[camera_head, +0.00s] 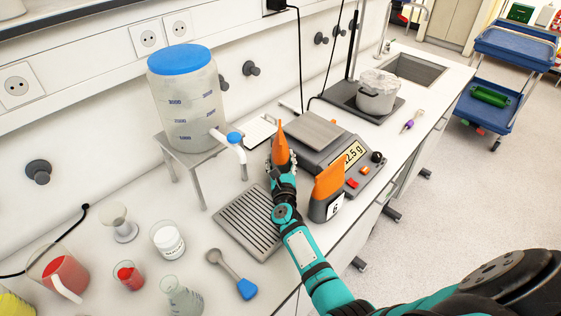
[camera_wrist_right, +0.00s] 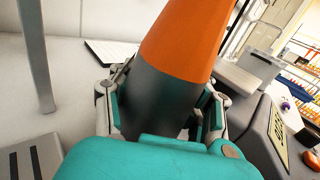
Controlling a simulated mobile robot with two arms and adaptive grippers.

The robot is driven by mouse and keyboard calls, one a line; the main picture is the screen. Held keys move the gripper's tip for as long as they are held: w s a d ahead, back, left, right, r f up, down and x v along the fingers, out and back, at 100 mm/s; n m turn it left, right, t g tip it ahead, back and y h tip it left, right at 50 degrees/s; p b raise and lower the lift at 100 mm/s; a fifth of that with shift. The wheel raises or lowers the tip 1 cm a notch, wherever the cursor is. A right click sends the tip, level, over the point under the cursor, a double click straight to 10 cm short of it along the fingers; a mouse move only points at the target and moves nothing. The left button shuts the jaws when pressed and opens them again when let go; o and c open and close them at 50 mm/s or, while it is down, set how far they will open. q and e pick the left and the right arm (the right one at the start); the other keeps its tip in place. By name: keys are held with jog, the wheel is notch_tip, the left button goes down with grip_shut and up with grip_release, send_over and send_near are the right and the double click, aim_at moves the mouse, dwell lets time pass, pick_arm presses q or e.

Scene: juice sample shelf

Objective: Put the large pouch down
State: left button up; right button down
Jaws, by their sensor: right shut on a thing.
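The large pouch (camera_head: 281,146), orange above and black below, is in my right gripper (camera_head: 283,168). In the right wrist view the pouch (camera_wrist_right: 180,45) stands nearly upright, tilted a little, with the fingers (camera_wrist_right: 162,108) shut on both sides of its black lower part. In the head view only its orange top shows clearly; its base is hidden by the gripper, so I cannot tell whether it touches the counter. The gripper is between the spouted tank and the scale, past the far end of the grey drip grate (camera_head: 249,222). My left gripper is not in view.
Another orange and black pouch (camera_head: 328,185) with a "6" label stands right of my forearm, by the scale (camera_head: 335,160). The tank (camera_head: 187,105) sits on a metal stand (camera_head: 196,157). Beakers and a spoon (camera_head: 232,273) occupy the near left counter.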

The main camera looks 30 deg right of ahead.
jog(key=c, duration=0.6)
grip_release()
jog(key=shift+s, duration=0.1)
jog(key=shift+c, duration=0.2)
jog(key=shift+o, duration=0.3)
jog(key=shift+r, duration=0.1)
jog(key=shift+s+a+p, duration=0.15)
jog(key=shift+s+p, duration=0.05)
jog(key=shift+p, duration=0.15)
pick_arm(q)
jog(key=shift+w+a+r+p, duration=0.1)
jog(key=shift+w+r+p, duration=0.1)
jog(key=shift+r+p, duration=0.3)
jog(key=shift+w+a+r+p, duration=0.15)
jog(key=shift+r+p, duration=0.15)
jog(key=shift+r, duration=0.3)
pick_arm(e)
jog(key=v, duration=1.1)
jog(key=shift+s+a, duration=0.15)
jog(key=shift+s, duration=0.1)
